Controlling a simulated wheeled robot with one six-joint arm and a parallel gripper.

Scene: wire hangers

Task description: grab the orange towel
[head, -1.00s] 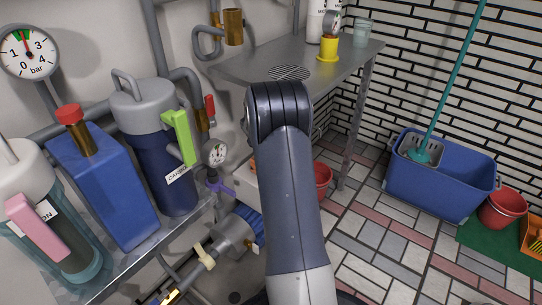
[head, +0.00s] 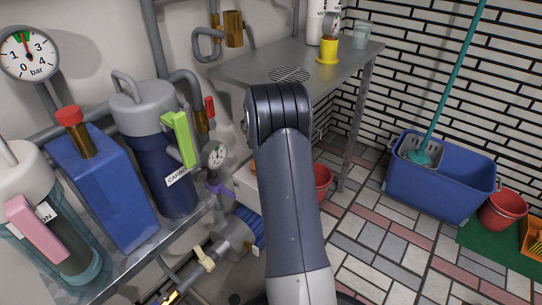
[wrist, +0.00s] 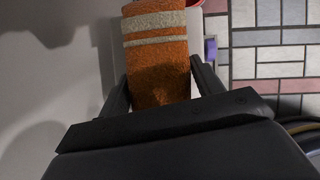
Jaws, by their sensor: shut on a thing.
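The orange towel (wrist: 155,60) has cream stripes and shows in the wrist view, at the top middle. My gripper (wrist: 160,85) is shut on the orange towel, with one dark finger on each side of it. In the head view my own arm covers the gripper and nearly all of the towel.
A steel table (head: 265,62) stands behind my arm. A blue jerrycan (head: 105,190) and a dark blue filter housing (head: 165,165) stand on the left shelf. A blue mop bucket (head: 440,185) and red bucket (head: 502,212) are at right. Tiled floor (head: 365,235) is open between.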

